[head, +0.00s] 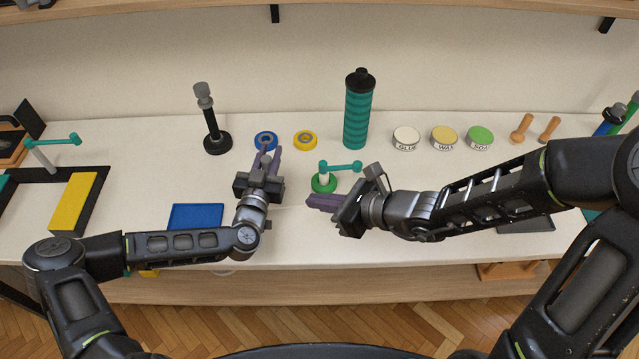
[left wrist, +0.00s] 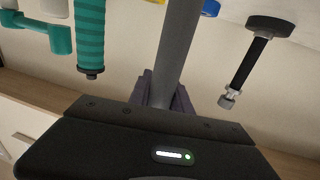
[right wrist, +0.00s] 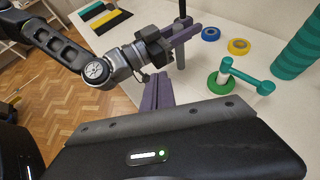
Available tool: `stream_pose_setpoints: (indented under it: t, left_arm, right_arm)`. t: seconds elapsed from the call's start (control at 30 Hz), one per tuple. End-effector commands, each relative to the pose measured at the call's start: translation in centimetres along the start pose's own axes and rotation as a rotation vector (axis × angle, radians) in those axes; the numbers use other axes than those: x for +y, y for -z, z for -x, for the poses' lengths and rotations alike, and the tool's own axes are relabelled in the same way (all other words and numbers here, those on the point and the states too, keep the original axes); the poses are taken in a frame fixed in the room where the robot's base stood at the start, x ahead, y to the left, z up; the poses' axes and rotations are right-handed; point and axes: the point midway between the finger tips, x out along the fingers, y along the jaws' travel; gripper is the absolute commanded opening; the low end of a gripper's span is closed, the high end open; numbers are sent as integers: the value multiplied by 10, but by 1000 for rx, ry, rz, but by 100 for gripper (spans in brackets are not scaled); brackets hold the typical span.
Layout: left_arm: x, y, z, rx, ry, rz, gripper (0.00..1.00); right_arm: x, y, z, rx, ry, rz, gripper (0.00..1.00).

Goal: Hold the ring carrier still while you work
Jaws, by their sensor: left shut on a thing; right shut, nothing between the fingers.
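My left gripper (head: 270,152) is shut on a grey post. The post (left wrist: 175,50) runs between its purple fingers in the left wrist view and also shows upright in the right wrist view (right wrist: 180,56). I cannot tell whether this post is part of the ring carrier; its far end is hidden. A blue ring (head: 265,140) and a yellow ring (head: 305,140) lie on the table just beyond the left fingers. My right gripper (head: 318,203) is shut and empty, in front of a green-based white post with a teal arm (head: 341,168); its fingers (right wrist: 157,90) are together.
A black stand with a grey knob (head: 211,125) is at back left, a teal ribbed cylinder (head: 357,115) at back centre. Labelled tins (head: 405,138) and wooden pegs (head: 521,128) stand right. A blue tray (head: 195,217) and yellow block (head: 74,203) are left.

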Motion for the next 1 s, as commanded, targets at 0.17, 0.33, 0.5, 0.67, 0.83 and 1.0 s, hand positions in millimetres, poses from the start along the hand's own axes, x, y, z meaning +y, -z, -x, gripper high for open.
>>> stream_pose_setpoints:
  t: [0.17,0.33,0.5,0.67,0.83,1.0]
  left_arm:
    - [-1,-3,0,-6,1,0,0]
    - [-1,-3,0,-6,1,0,0]
    - [-1,-3,0,-6,1,0,0]
    - [-1,-3,0,-6,1,0,0]
    - [-1,-3,0,-6,1,0,0]
    - [-1,-3,0,-5,1,0,30]
  right_arm:
    - [-1,-25,14,-3,4,7,0]
    - [0,-50,29,-2,4,8,0]
    - [0,-69,40,-2,3,7,0]
    - [1,-76,44,-1,1,4,0]
    - [1,-76,44,0,1,1,0]
    - [1,-76,44,0,1,1,0]
